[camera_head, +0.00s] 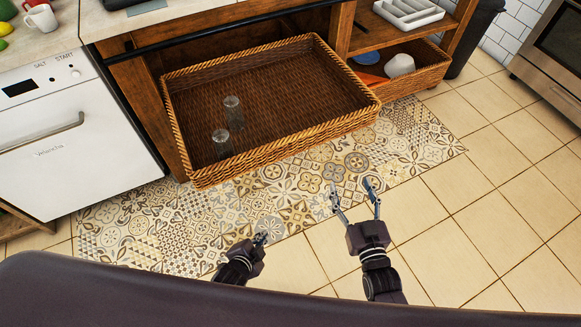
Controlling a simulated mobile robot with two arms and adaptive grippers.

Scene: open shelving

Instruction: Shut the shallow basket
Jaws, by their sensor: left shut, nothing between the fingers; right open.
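The shallow basket (290,147) is a wide brown wicker drawer pulled well out from the wooden shelving unit, over the patterned mat. Two clear glasses stand in it, one (233,112) further back and one (222,143) nearer its front left. My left gripper (262,238) is shut and empty, in front of the basket and apart from it. My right gripper (354,196) is open and empty, to the right of the left one, with its fingers pointing toward the basket's front right corner and not touching it.
A smaller wicker basket (421,84) at right holds a white item and a blue plate. A white dishwasher (70,145) stands left of the shallow basket. A white tray (408,12) sits on the shelf above. The patterned mat (290,205) and tiled floor (480,215) in front are clear.

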